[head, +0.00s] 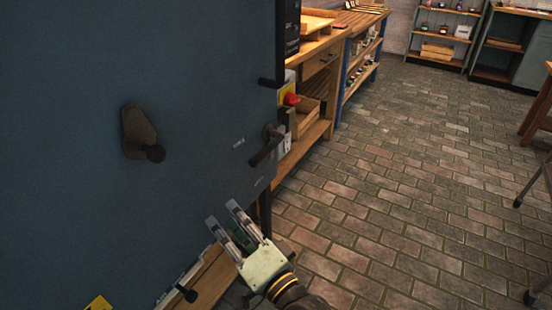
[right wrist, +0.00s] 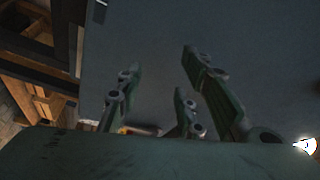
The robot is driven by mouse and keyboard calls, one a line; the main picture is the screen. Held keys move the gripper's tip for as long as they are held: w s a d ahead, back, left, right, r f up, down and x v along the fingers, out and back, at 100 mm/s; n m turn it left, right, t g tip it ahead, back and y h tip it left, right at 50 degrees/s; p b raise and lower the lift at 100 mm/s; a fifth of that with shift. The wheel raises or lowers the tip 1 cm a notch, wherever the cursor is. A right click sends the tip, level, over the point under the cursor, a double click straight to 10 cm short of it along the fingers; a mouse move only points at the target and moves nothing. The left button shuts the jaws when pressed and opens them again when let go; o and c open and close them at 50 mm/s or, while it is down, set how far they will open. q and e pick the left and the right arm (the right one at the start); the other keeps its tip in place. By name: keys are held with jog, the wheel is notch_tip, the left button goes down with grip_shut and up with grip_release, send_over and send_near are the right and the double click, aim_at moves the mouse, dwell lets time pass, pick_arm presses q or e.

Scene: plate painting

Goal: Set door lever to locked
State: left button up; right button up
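The door lever (head: 266,149) is a dark handle near the right edge of a large blue-grey door panel (head: 70,180) in the head view. It points down and to the left. Small pale labels (head: 239,142) sit beside it, too small to read. My right gripper (head: 221,212) is below and left of the lever, apart from it. In the right wrist view the fingers (right wrist: 157,62) stand apart before a grey-blue surface, and I cannot make out the lever there. My left gripper is not in view.
A dark latch with a round knob (head: 140,132) is on the panel's left part. A red button on a yellow plate (head: 290,99) is behind the panel's right edge. A wooden workbench (head: 322,55) and shelves (head: 440,38) stand behind.

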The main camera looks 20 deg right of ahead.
aim_at(263, 154)
jog(key=w+d+r+m+t+h, duration=0.1)
jog(key=w+d+r+m+h, duration=0.2)
jog(key=m, duration=0.2)
jog(key=w+d+r+m+t+h, duration=0.1)
jog(key=w+d+r+m+h, duration=0.2)
jog(key=d+m+h, duration=0.1)
jog(key=w+d+r+m+t+h, duration=0.1)
jog(key=w+d+r+m+h, duration=0.2)
jog(key=m, duration=0.3)
jog(key=shift+w+d+r+m+t+h+p, duration=0.15)
jog(key=shift+d+r+m+t+h+p, duration=0.2)
jog(key=shift+h, duration=0.35)
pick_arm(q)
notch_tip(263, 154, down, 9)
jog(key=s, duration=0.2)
pick_arm(e)
jog(key=shift+f, duration=0.1)
jog(key=shift+c, duration=0.2)
grip_shut()
